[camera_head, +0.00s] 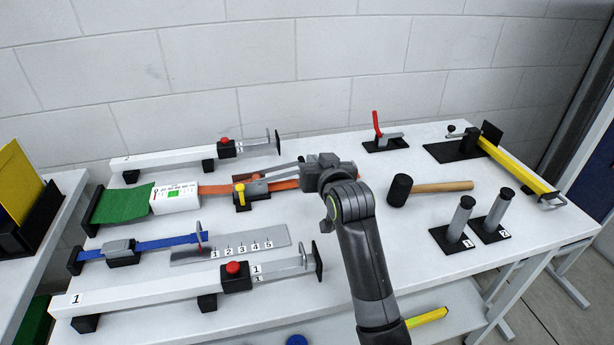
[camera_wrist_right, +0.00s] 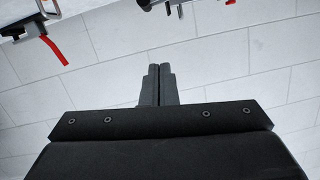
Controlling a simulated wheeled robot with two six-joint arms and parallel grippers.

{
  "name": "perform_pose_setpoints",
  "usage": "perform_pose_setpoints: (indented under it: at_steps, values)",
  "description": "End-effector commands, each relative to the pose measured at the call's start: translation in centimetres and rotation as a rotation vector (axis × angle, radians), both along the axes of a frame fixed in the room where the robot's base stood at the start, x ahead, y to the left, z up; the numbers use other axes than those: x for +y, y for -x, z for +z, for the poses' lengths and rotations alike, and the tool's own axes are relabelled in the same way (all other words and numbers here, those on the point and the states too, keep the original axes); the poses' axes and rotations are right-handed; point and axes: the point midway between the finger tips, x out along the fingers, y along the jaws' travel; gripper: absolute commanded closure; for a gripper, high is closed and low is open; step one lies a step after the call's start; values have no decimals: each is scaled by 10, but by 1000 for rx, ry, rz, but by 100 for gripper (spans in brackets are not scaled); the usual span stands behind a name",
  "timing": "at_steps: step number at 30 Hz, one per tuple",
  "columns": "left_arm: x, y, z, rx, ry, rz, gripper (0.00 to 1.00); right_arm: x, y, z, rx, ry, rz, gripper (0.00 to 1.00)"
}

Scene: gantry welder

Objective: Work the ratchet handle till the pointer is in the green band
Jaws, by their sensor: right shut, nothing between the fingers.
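The ratchet (camera_head: 252,191) sits on the orange strap (camera_head: 284,184), with a yellow knob at its left side. Its grey handle (camera_head: 272,172) appears to run right from it towards my right wrist. The white gauge box (camera_head: 175,198) at the strap's left end shows a green band (camera_head: 173,193); a small red mark, perhaps the pointer, stands left of it. My right gripper (camera_head: 322,160) is above the strap's right part; the wrist hides its fingers there. In the right wrist view its fingers (camera_wrist_right: 155,72) are shut and empty, pointing towards the wall. Whether it touches the handle is hidden. My left gripper is out of view.
Two white clamp rails (camera_head: 180,158) (camera_head: 150,295) lie behind and in front of the strap. A mallet (camera_head: 440,187), two grey posts (camera_head: 460,218), a red lever (camera_head: 377,124) and a yellow bar (camera_head: 515,163) stand right. A blue strap (camera_head: 165,243) lies front left.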

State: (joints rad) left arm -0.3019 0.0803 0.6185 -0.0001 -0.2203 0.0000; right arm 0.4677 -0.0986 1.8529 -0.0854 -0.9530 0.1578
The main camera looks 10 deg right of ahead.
Motion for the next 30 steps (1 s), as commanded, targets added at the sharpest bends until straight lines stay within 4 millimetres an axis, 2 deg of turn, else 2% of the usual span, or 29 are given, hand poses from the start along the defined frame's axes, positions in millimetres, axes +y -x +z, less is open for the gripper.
perform_pose_setpoints:
  at_steps: [1,3,7,10,30]
  values:
    - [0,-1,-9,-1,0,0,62,-3,3,-1,1,33,-9,100]
    - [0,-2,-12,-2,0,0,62,-7,7,2,10,63,-17,100]
    - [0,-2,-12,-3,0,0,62,-9,7,5,17,87,-23,100]
    - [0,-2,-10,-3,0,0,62,-9,-1,3,19,88,-23,100]
    - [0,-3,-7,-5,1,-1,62,-3,-87,-18,18,84,-22,100]
